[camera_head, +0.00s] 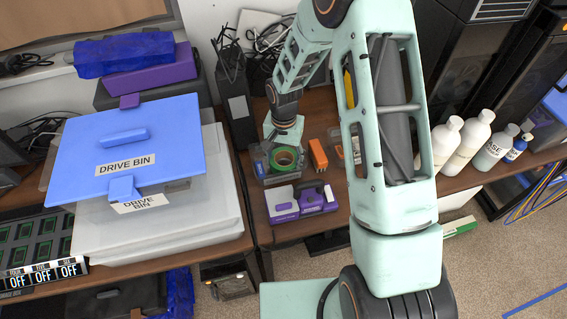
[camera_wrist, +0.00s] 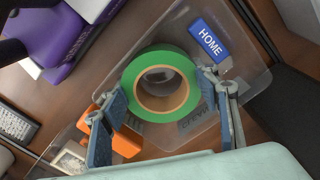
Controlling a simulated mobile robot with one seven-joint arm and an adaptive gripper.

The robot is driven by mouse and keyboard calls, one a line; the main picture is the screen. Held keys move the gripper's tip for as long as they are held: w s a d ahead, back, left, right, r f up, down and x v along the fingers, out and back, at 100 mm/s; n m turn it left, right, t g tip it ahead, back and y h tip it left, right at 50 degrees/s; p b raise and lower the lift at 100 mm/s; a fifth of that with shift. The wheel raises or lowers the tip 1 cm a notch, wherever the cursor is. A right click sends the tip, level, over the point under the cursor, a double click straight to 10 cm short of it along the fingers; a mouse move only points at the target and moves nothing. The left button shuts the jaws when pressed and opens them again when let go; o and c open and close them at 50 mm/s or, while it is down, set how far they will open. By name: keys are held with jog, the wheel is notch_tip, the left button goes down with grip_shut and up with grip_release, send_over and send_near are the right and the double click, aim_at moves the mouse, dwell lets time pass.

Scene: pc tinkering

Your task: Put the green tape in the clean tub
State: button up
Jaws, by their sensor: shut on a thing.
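The green tape (camera_head: 285,157) is a round green roll with a tan core. It also shows in the middle of the wrist view (camera_wrist: 183,62). My gripper (camera_wrist: 162,84) is shut on the tape, with one grey-blue finger on each side of the roll. A clear plastic tub (camera_wrist: 252,76) lies beneath the tape, with a blue HOME label inside at its upper right and partly hidden lettering below. In the head view the tub (camera_head: 257,166) surrounds the tape's outline. I cannot tell whether the tape touches the tub's floor or whether this tub is clean.
An orange block (camera_head: 318,153) stands just right of the tub. A purple and white device (camera_head: 301,202) sits at the table's front edge. A closed drive bin (camera_head: 150,150) with a blue lid fills the left table. Several white bottles (camera_head: 446,140) stand at the right.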

jog(key=shift+f, duration=1)
jog(key=shift+f, duration=0.2)
jog(key=o, duration=0.9)
jog(key=shift+r, duration=0.15)
jog(key=shift+w+r, duration=0.1)
jog(key=shift+r, duration=0.5)
notch_tip(320, 180, up, 11)
jog(key=shift+b, duration=0.45)
